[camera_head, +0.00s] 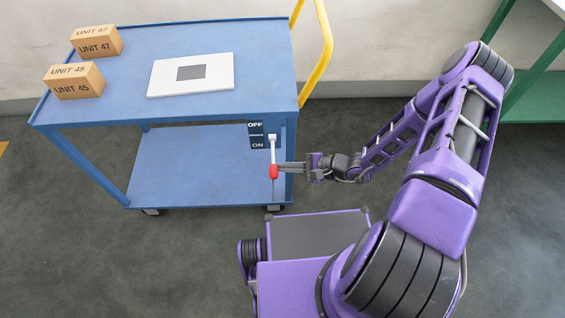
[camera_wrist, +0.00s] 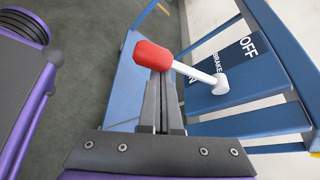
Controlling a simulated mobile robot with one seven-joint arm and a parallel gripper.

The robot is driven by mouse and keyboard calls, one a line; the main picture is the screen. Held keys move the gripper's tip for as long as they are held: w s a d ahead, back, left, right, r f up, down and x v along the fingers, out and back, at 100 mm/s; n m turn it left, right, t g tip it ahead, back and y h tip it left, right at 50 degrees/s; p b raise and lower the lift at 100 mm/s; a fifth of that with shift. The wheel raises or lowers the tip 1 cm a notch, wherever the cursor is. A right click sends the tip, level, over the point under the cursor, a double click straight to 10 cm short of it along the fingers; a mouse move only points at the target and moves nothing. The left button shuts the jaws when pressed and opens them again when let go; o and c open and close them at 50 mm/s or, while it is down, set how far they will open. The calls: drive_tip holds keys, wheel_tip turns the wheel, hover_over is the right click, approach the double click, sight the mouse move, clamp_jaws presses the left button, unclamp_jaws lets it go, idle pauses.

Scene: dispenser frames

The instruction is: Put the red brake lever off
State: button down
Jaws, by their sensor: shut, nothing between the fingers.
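The red brake lever is a white rod with a red knob (camera_head: 273,171), mounted on the near right corner of a blue cart. The rod hangs down from its pivot, with the knob below the ON end of the dark OFF/BRAKE/ON label (camera_head: 256,134). My gripper (camera_head: 281,168) is shut and empty, its fingertips at the right side of the knob. In the wrist view the red knob (camera_wrist: 152,56) covers the tips of the closed fingers (camera_wrist: 161,78); I cannot tell whether they touch it.
The blue cart (camera_head: 130,40) carries two cardboard boxes, UNIT 47 (camera_head: 96,41) and UNIT 45 (camera_head: 73,81), and a white panel (camera_head: 191,75) with a grey square. A yellow handle (camera_head: 324,50) rises at its right end. A green frame (camera_head: 540,70) stands far right. The floor between is clear.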

drive_tip(key=r+g, duration=0.1)
drive_tip(key=r+m+p, duration=0.1)
drive_tip(key=shift+s+r+m+g, duration=0.3)
drive_tip(key=shift+g, duration=0.1)
drive_tip(key=shift+w+r+m+g+h+p, duration=0.15)
drive_tip(key=shift+r+m+g+p, duration=0.2)
drive_tip(key=shift+r, duration=0.5)
drive_tip(key=shift+r+m+g+h+p, duration=0.15)
drive_tip(key=shift+r+m+g+p, duration=0.2)
drive_tip(key=shift+r, duration=0.55)
wheel_tip(320, 180, down, 4)
drive_tip(key=d+b, duration=0.1)
drive_tip(key=b, duration=0.3)
drive_tip(key=w+p+v, duration=0.1)
drive_tip(key=v, duration=0.8)
drive_tip(key=shift+d+r, duration=0.25)
drive_tip(key=shift+d, duration=0.05)
